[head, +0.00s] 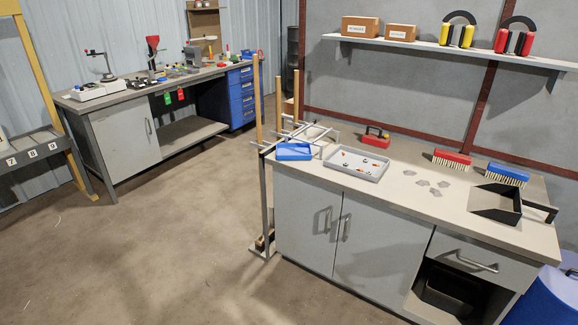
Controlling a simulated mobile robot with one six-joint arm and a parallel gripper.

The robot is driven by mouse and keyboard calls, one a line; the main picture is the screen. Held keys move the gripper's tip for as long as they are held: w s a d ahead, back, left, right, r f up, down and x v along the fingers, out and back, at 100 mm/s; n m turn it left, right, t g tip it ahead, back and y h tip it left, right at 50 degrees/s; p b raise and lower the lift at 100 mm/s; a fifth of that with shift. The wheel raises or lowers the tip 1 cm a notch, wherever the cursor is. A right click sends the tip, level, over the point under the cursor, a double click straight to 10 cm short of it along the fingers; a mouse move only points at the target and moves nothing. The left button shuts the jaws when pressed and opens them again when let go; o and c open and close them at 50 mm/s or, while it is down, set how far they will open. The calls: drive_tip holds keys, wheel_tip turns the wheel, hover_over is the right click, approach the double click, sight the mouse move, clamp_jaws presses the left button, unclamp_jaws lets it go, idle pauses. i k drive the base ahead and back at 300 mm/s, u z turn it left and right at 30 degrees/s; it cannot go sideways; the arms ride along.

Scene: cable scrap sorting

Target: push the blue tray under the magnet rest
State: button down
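The blue tray (295,152) lies flat near the left end of the grey bench (400,212), close to its front edge. A light metal frame of bars (310,127) stands just behind and beside it; I cannot tell whether this is the magnet rest, or whether any bar is above the tray. A red block with a black handle (376,139), perhaps the hand magnet, sits further back on the bench, right of the tray and apart from it. My gripper is not in view.
A grey tray (347,174) with small scraps lies right of the blue tray. Grey flakes (421,183), a red brush (452,158), a blue brush (507,174) and a black bin (494,205) are further right. A rack with wooden handles (257,100) stands at the bench's left end. The floor in front is clear.

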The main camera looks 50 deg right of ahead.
sight(284, 151)
drive_tip(key=k, duration=1)
drive_tip(key=u, duration=0.65)
drive_tip(key=i, duration=1.9)
drive_tip(key=z, duration=0.65)
drive_tip(key=i, duration=0.5)
drive_tip(key=z, duration=0.25)
